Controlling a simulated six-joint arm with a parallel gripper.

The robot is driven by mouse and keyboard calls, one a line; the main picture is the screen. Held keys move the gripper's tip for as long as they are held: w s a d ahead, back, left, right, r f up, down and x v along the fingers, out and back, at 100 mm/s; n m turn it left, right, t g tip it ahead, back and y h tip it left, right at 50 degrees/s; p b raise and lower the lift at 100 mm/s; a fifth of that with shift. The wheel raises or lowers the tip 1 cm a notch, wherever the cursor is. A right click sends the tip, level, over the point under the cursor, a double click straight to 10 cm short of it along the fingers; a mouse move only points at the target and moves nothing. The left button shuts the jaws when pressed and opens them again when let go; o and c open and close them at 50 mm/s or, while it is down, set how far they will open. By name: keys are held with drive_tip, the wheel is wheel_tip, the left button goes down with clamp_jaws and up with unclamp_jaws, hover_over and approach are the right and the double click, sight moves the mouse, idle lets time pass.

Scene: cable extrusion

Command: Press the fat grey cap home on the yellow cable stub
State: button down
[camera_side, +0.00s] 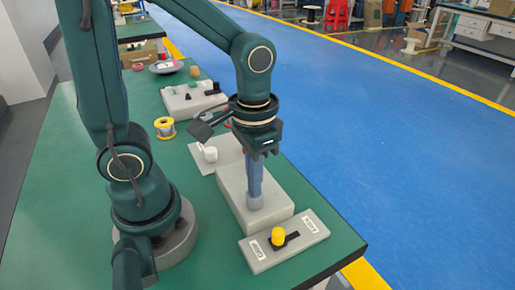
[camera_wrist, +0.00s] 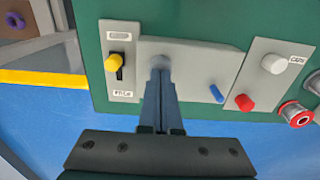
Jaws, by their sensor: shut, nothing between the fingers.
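My gripper (camera_side: 255,190) points straight down over the light grey block (camera_side: 228,193), its fingers shut with nothing between them. The fat grey cap (camera_side: 255,203) stands upright on the block right under the fingertips, which appear to touch its top. In the wrist view the fingertips (camera_wrist: 161,78) overlap the cap (camera_wrist: 160,61), so contact is hard to judge. I see no yellow cable stub; anything under the cap is hidden. A blue stub (camera_wrist: 216,94) shows on the same block in the wrist view.
A panel with a yellow knob (camera_side: 278,236) in a black slot lies nearest the table's corner. The caps plate (camera_wrist: 262,86) carries a white cap (camera_wrist: 273,64) and a red cap (camera_wrist: 244,102). A yellow-rimmed spool (camera_side: 164,128) and a grey box (camera_side: 190,101) stand farther back.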

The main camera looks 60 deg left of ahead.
sight(243, 204)
drive_tip(key=shift+r, duration=3.5)
drive_tip(key=t, duration=0.2)
drive_tip(key=s+t, duration=0.2)
drive_tip(key=t, duration=0.1)
drive_tip(key=shift+a+r+t, duration=0.3)
drive_tip(key=shift+a+r, duration=0.05)
drive_tip(key=shift+a, duration=0.05)
